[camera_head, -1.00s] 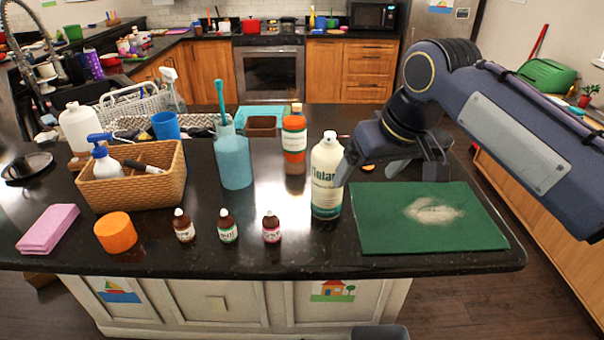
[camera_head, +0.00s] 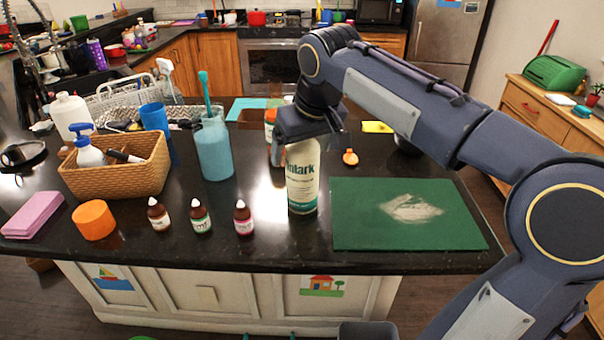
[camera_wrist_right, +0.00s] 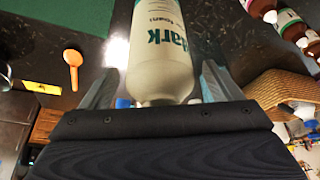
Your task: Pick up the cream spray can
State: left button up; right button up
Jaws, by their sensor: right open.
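The cream spray can (camera_head: 302,187), with green lettering, stands upright on the dark counter, left of the green mat. My right gripper (camera_head: 303,140) is at the can's top, which it hides in the head view. In the right wrist view the can (camera_wrist_right: 163,45) lies between the two fingers of my right gripper (camera_wrist_right: 160,78). The fingers are apart, one on each side of the can's top, with some gap showing. My left gripper is not in view.
The green mat (camera_head: 365,225) with a pale powdery patch lies right of the can. A small brown bottle with a red label (camera_head: 243,220) stands to its left. A blue bottle (camera_head: 213,150) and wicker basket (camera_head: 115,175) are farther left. An orange-capped bottle (camera_head: 270,118) is behind.

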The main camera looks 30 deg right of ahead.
jog(key=shift+w+f, duration=0.1)
jog(key=shift+f, duration=0.1)
jog(key=c, duration=1.8)
